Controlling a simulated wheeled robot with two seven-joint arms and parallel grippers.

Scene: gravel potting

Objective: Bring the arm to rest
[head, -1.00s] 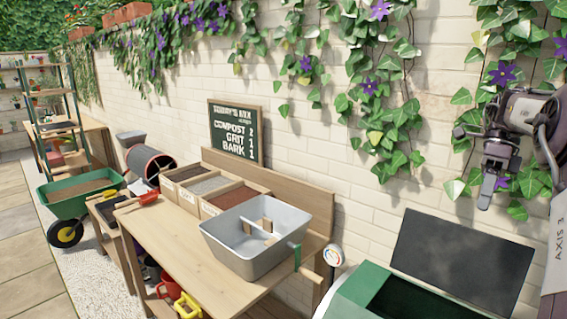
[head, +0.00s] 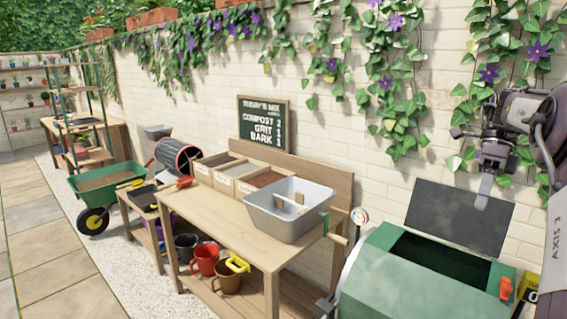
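My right gripper (head: 485,188) hangs at the right of the head view, fingers pointing down, in front of the brick wall and beside the raised dark lid of the green bin. It is seen nearly edge-on, so the gap between its fingers does not show; I see nothing held in it. My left gripper is not in view. A grey mixing tub (head: 285,225) with a green handle stands on the wooden potting bench (head: 215,222), well to the left of the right gripper.
The green bin (head: 385,280) with its dark lid (head: 460,215) raised stands at the lower right. Compartments of compost, grit and bark (head: 240,176) line the bench back. Red and brown pots (head: 203,262) sit on the lower shelf. A green wheelbarrow (head: 108,182) stands left on gravel; paving (head: 45,225) is clear.

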